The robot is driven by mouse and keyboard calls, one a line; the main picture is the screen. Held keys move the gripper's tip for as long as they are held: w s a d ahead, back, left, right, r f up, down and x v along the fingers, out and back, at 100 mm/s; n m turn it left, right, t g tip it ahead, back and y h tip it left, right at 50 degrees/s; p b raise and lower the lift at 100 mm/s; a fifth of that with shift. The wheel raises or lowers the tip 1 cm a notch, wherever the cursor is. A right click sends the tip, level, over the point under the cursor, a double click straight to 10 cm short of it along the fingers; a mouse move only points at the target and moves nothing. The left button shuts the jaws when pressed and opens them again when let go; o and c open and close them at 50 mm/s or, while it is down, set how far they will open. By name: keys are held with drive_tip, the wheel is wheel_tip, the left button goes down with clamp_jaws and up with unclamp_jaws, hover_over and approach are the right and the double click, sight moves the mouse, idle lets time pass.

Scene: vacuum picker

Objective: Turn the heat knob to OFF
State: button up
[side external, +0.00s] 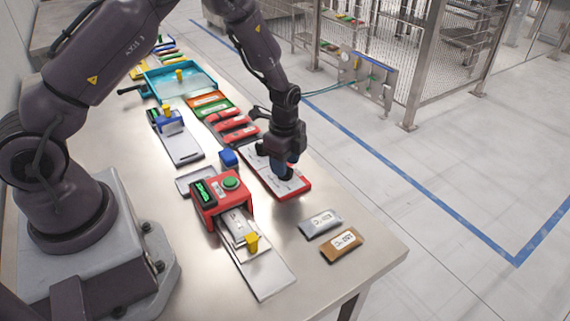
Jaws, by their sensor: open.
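My gripper (275,168) points down over a red-edged panel with a whitish top (297,187), near the middle of the table. Its jaws are open, and dark fingers hide part of the panel. Something blue shows at the fingers; I cannot tell whether it is part of my gripper or a knob. No heat knob or OFF mark can be made out for certain. A red box (213,209) with a lit green display (203,191) and a round green button (231,183) stands to the left and nearer the camera. A small blue block (229,158) stands behind that box.
A metal plate with a yellow piece (252,243) extends from the red box. Grey (320,222) and brown (342,242) labelled packs lie at the near right. Red packs (238,131), a blue-topped slide (170,122) and a teal tray (207,86) lie farther back. The near right table corner is clear.

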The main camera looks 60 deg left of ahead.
drive_tip(key=shift+f, duration=0.6)
clamp_jaws()
